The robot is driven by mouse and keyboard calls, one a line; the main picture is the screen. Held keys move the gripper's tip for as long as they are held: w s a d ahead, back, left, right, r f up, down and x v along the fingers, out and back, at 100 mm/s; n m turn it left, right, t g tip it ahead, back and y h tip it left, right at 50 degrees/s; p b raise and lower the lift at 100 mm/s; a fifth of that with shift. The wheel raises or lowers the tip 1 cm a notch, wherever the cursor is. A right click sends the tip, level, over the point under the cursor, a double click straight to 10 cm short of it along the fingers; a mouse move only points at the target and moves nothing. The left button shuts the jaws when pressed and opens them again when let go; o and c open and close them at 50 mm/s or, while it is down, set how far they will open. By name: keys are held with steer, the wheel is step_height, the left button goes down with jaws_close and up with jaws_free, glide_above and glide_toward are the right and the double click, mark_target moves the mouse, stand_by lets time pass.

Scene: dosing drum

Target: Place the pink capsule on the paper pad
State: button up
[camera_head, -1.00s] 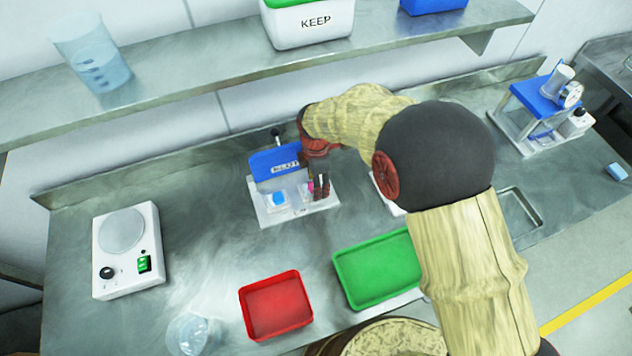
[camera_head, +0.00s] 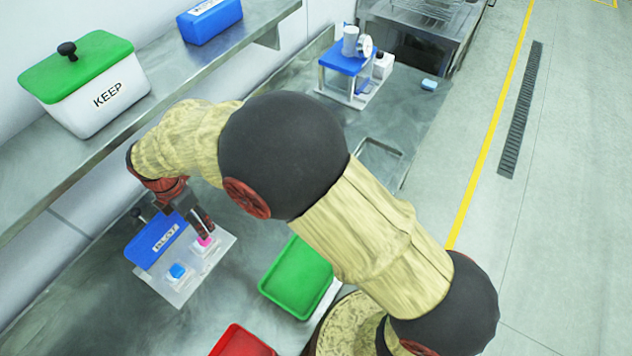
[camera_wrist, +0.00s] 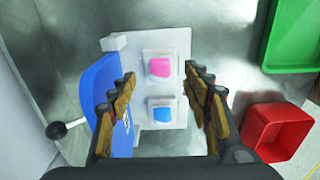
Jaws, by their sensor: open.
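The pink capsule (camera_head: 205,241) sits in a pale square seat on a white plate (camera_head: 183,290) with a blue upright panel. It also shows in the wrist view (camera_wrist: 159,68). My gripper (camera_head: 203,228) is open above that plate, close to the pink capsule. In the wrist view my open gripper (camera_wrist: 159,77) has one finger on each side of the pink capsule's seat, with a visible gap and nothing held. I cannot make out the paper pad for certain in either view.
A blue piece (camera_wrist: 162,114) sits in the neighbouring seat. The blue panel (camera_head: 156,240) and its black knob (camera_wrist: 56,130) stand close to the fingers. A green tray (camera_head: 297,278) and a red tray (camera_head: 242,343) lie nearby. A shelf (camera_head: 130,113) overhangs the counter's back.

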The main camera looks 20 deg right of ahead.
steer(key=s+d+r+m+t+y, duration=0.1)
steer(key=s+d+r+m+t, duration=0.15)
steer(key=d+r+m, duration=1.45)
steer(key=s+d+r+m+t, duration=0.1)
steer(key=s+d+r+m, duration=0.1)
steer(key=d, duration=0.4)
steer(key=s+d+r+m+t, duration=0.1)
steer(key=s+d+r+m, duration=0.1)
steer(key=s+d+m, duration=0.2)
steer(key=s+d+r+m+t+h, duration=0.1)
steer(key=s+d+r+m, duration=0.1)
steer(key=s+d, duration=0.6)
steer(key=shift+d+r+m, duration=0.4)
steer(key=shift+d+r, duration=0.2)
steer(key=shift+d, duration=0.25)
steer(key=shift+s, duration=0.1)
